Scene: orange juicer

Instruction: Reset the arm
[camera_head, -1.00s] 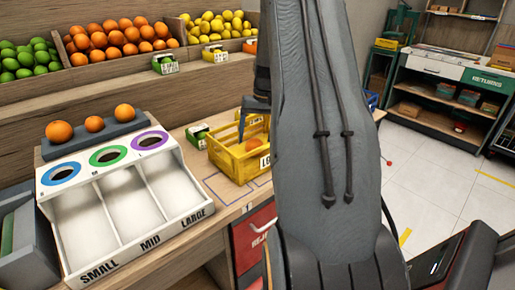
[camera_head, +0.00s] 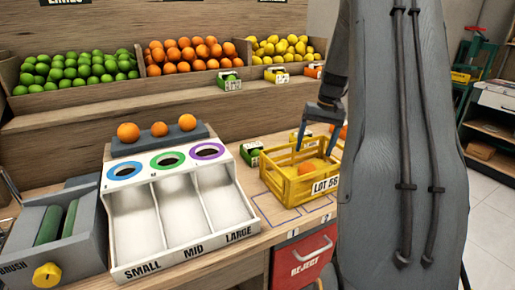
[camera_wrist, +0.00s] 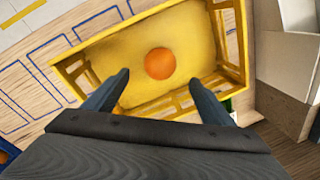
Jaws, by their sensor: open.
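My gripper (camera_head: 318,128) is open and empty above the yellow crate (camera_head: 278,189) in the head view. In the wrist view its two fingers (camera_wrist: 160,85) spread to either side over the crate (camera_wrist: 120,37). One orange (camera_wrist: 160,63) lies on the crate floor, between and beyond the fingertips in the picture. That orange also shows in the head view (camera_head: 307,168). The crate bears a LOT label and stands on the wooden counter. My arm hides what lies right of the crate.
Left of the crate stands a white sorter (camera_head: 147,225) marked small, mid and large, with three oranges on a grey rack (camera_head: 186,136) behind it. A brush machine (camera_head: 60,245) is far left. A red reject drawer (camera_head: 303,264) is below the counter. Fruit bins (camera_head: 185,55) line the back.

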